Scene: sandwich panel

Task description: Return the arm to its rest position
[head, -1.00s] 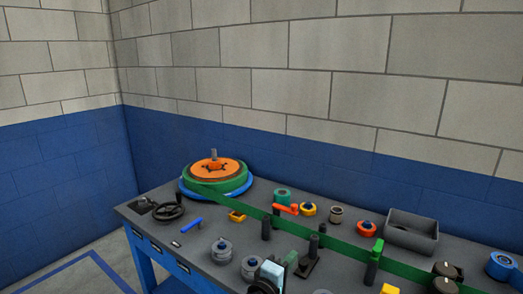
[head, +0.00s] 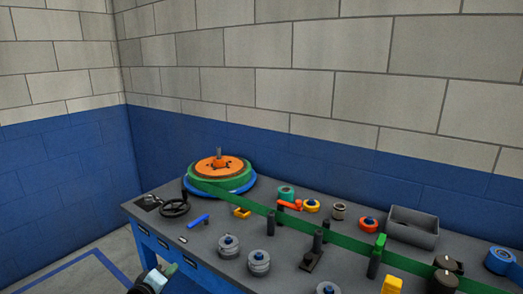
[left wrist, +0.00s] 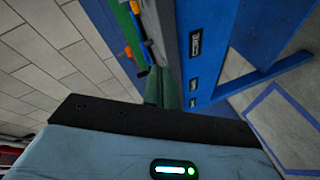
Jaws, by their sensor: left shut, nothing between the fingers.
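My left gripper (head: 169,271) shows only in part at the bottom of the head view, in front of the table's left front side. It is shut and empty, apart from the things on the tabletop. In the left wrist view my pale blue wrist housing, with a lit indicator, fills the bottom, and the table's blue front side (left wrist: 200,50) is beyond it. My right gripper is in neither view.
The grey worktable (head: 205,262) carries an orange and green reel (head: 217,167), a long green strip (head: 340,243), a black handwheel (head: 175,208), grey spools (head: 259,262) and a grey bin (head: 411,228). The floor (head: 70,270) left of the table looks clear.

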